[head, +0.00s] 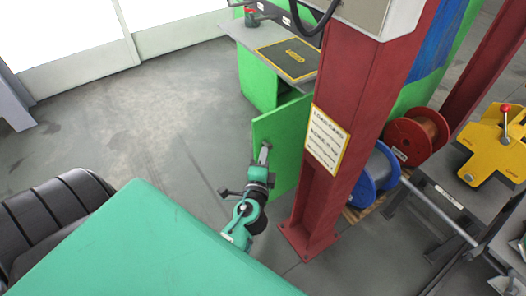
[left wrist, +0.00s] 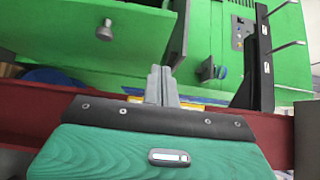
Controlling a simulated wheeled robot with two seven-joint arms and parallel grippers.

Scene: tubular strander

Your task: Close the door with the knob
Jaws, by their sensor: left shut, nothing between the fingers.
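A green door (head: 277,135) stands swung out from the green cabinet, left of the red post. In the left wrist view, a green panel (left wrist: 60,28) that looks like this door carries a grey round knob (left wrist: 105,30), left of my fingers. My left gripper (head: 264,152) is in front of the door in the head view and hides part of it. Its fingers (left wrist: 162,82) are shut and empty, pointing past the panel's lower right side, apart from the knob. The knob cannot be made out in the head view. My right gripper is not in view.
A red post (head: 335,130) with a sign stands close to the right of the door. A green cabinet (head: 258,82) with a grey top is behind it. Blue (head: 376,172) and red spools (head: 415,137) are at the right. Floor left of the door is clear.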

